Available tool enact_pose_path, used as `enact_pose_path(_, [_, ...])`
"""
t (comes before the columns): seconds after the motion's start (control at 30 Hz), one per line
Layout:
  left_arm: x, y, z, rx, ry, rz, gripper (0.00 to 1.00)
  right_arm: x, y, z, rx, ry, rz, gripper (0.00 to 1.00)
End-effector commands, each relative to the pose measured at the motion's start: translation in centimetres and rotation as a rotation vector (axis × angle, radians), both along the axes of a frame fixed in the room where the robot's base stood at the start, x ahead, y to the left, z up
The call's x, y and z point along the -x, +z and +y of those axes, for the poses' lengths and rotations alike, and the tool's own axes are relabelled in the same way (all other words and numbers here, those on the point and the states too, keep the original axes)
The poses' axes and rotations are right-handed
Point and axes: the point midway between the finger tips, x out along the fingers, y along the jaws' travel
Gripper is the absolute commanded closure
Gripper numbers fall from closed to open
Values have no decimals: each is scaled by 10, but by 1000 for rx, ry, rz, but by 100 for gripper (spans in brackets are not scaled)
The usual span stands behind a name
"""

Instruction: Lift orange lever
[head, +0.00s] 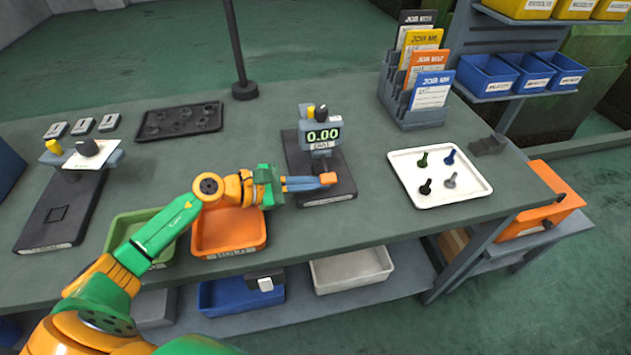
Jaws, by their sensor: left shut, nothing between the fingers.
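The gauge device (320,137) stands on a dark base plate on the table and its green display reads 0.00. A small orange piece, which looks like the orange lever (328,178), shows low at the front of the device. My left gripper (312,183) reaches in from the left over the base plate, with its blue-grey fingers shut and their tips right beside the orange piece. I cannot tell whether they touch it. The lever's shaft is not clearly visible. My right gripper is not in view.
An orange tray (230,248) and a green tray (118,232) lie under my left arm. A white tray (470,200) with several bolts is to the right. A card rack (412,108) stands behind it. A black tray (180,120) and another device (62,200) are left.

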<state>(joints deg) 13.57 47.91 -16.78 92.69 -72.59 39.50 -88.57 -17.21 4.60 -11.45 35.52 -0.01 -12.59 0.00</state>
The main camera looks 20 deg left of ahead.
Motion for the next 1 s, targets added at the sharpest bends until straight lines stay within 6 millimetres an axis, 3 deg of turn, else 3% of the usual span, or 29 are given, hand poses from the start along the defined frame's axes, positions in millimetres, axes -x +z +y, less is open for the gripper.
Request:
enact_pose_path(0.57, [4, 7, -2, 84, 0, 125, 100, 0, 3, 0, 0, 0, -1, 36])
enact_pose_path(1.0, [9, 26, -6, 294, 0, 433, 100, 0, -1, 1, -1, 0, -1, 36])
